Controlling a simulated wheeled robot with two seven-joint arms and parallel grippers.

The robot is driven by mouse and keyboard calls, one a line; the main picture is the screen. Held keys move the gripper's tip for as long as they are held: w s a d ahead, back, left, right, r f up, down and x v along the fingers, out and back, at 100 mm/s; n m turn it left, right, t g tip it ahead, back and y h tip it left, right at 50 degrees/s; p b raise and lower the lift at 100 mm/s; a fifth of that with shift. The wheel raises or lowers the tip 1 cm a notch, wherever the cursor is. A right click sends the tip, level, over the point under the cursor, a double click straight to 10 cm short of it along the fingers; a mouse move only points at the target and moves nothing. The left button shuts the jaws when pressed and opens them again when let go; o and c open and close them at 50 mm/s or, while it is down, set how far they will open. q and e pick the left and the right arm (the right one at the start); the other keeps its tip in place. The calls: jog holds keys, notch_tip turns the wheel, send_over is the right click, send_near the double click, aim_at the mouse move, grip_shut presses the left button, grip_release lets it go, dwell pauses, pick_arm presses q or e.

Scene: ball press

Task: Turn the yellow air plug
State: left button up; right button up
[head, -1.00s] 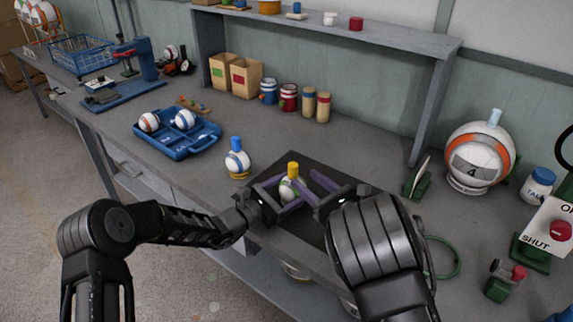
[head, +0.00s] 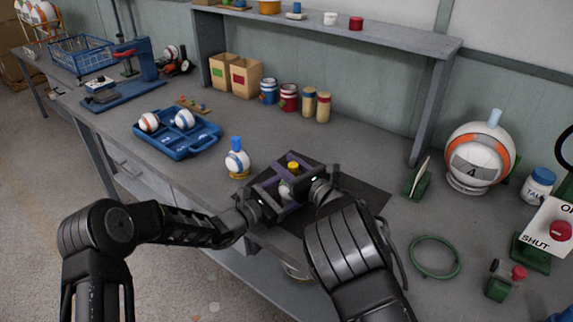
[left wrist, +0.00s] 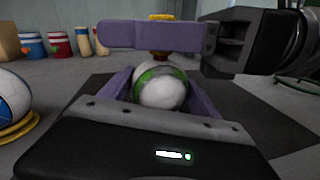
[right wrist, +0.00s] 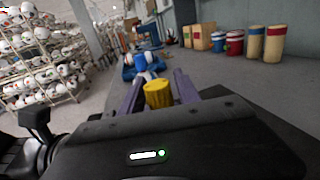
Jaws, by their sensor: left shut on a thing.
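The yellow air plug (head: 293,166) stands on top of a white and green ball (left wrist: 160,88) on the dark mat. My left gripper (head: 278,188) is shut on this ball, with a purple finger on each side. My right gripper (head: 296,177) is above the ball, its fingers on either side of the plug. In the right wrist view the plug (right wrist: 158,93) sits between the fingers, which look open with a small gap. In the left wrist view one right finger crosses in front of the plug, hiding its middle.
A ball with a blue plug (head: 237,162) stands on a yellow ring just left. A blue tray (head: 178,140) with two balls lies farther left. A green ring (head: 435,257) and a small green device (head: 498,288) lie to the right. The mat (head: 370,203) is bare on its right.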

grip_shut()
jog(key=shift+m+t+h, duration=0.4)
jog(key=shift+h, duration=0.1)
jog(key=m+t+h, duration=0.1)
jog(key=h, duration=0.1)
jog(key=m+h, duration=0.1)
jog(key=h, duration=0.1)
jog(key=m+t+h, duration=0.1)
jog(key=m, duration=0.1)
jog(key=shift+w+d+t+h, duration=0.2)
jog(key=shift+d+t+h, duration=0.1)
jog(key=shift+d+h, duration=0.1)
jog(key=m+h, duration=0.2)
jog(key=h, duration=0.1)
jog(key=shift+w+d+t+h, duration=0.1)
jog(key=shift+d+t+h, duration=0.2)
jog(key=m+h, duration=0.1)
jog(key=d+h, duration=0.1)
jog(key=shift+m+h, duration=0.3)
jog(key=shift+m, duration=0.1)
jog(key=shift+m+h, duration=0.3)
jog(key=shift+r, duration=0.1)
jog(key=shift+a, duration=0.1)
